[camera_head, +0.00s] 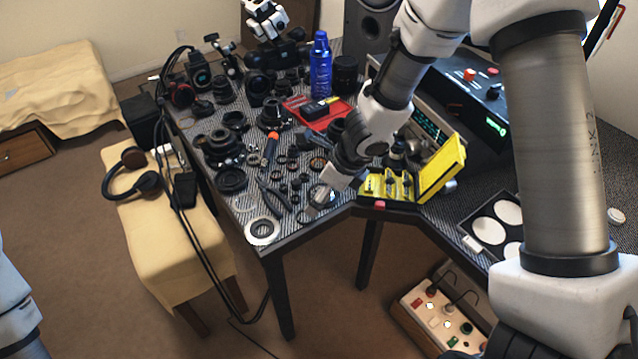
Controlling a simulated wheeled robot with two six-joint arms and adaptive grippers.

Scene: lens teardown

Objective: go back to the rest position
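My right arm comes in from the right and reaches over the table. Its gripper (328,186) points down near the table's front edge, just left of the yellow case. A small round glass-like part (320,196) shows right at its fingertips; I cannot tell whether the gripper touches or holds it. The fingers are too small and turned away to judge their opening. Only a piece of my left arm shows at the lower left edge. My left gripper is out of view.
The patterned table (281,239) is crowded with lens parts. An open yellow case (441,172), a red tray (318,113) and a blue bottle (320,66) stand near my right arm. Headphones (131,175) lie on a cloth-covered bench (165,237). The floor in front is mostly clear.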

